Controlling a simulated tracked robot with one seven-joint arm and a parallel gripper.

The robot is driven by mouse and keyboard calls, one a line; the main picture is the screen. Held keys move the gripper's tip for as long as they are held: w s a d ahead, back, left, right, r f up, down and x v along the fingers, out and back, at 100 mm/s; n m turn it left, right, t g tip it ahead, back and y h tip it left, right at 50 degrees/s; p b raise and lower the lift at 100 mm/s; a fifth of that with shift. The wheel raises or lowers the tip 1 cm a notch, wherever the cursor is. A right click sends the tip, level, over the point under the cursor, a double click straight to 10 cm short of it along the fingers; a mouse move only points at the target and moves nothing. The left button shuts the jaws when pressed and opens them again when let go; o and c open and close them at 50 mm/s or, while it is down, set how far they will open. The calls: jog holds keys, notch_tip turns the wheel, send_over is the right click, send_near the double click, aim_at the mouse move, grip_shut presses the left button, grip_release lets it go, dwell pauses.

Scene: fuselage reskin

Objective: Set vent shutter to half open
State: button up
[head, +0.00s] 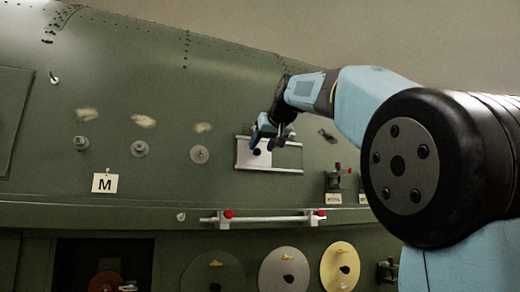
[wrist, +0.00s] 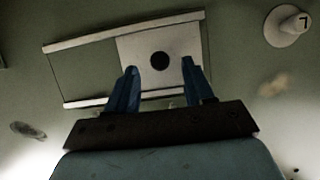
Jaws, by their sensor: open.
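The vent shutter is a pale plate (head: 246,158) with a dark round knob or hole, set between two light rails on the green fuselage skin. In the head view it sits at the left end of its frame (head: 285,171). In the wrist view the shutter (wrist: 140,48) appears at the right end, with bare green panel to its left. My gripper (head: 268,133) is open in front of it. In the wrist view the fingertips (wrist: 159,66) lie on either side of the dark round feature; I cannot tell whether they touch it.
Round grey fittings (head: 199,154) line the skin to the left, above a card marked M (head: 105,183). A rail with red ends (head: 265,218) runs below the vent. Small switches (head: 338,180) stand to the right. Coloured discs (head: 340,266) are lower down.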

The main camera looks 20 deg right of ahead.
aim_at(256, 153)
jog(key=shift+x, duration=1.3)
grip_shut()
